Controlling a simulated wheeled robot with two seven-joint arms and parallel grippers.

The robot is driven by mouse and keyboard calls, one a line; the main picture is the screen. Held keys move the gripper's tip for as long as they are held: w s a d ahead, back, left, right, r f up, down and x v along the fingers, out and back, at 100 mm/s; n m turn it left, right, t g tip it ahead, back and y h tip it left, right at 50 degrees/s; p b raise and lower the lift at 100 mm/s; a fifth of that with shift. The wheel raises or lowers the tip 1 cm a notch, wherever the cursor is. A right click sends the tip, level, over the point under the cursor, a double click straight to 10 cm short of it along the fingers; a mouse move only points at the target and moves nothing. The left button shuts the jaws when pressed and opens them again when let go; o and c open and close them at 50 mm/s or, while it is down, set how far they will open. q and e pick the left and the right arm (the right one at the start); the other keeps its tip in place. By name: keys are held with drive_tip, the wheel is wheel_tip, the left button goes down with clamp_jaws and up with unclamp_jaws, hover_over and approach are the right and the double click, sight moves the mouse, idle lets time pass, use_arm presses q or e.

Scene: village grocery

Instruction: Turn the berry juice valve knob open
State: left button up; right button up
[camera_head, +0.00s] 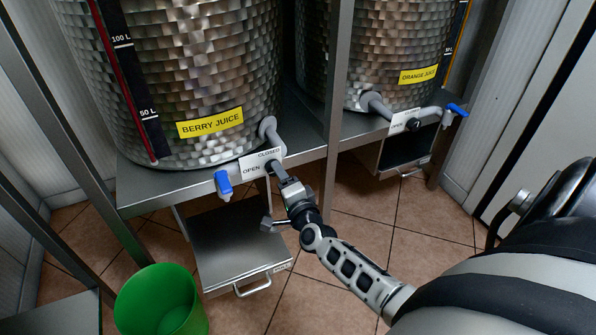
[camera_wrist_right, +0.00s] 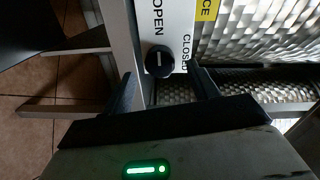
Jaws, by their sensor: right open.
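The berry juice tank (camera_head: 165,75) is a shiny steel drum with a yellow label (camera_head: 210,122). A white plate (camera_head: 252,166) marked OPEN and CLOSED sits on its outlet pipe, beside a blue-tipped spout (camera_head: 223,184). In the right wrist view the black round valve knob (camera_wrist_right: 159,61) has a pale mark and sits by the words OPEN and CLOSED. My right gripper (camera_wrist_right: 162,73) is open, its two fingers on either side of the knob with gaps showing. In the head view the gripper (camera_head: 281,178) is at the plate and mostly hides the knob. My left gripper is not in view.
The orange juice tank (camera_head: 400,60) with its own plate and black knob (camera_head: 412,124) stands to the right on the same metal stand. A pulled-out metal tray (camera_head: 235,245) lies below the berry spout. A green bucket (camera_head: 160,302) stands on the tiled floor. Metal posts frame the stand.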

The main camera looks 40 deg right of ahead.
use_arm(q)
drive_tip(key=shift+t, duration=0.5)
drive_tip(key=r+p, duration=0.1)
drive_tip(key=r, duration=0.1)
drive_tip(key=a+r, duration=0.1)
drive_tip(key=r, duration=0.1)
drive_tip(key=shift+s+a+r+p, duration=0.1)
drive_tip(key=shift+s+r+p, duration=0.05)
drive_tip(key=shift+p, duration=0.2)
use_arm(e)
drive_tip(key=v, duration=1.3)
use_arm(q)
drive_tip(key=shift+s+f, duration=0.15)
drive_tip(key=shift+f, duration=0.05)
use_arm(e)
drive_tip(key=shift+f, duration=0.1)
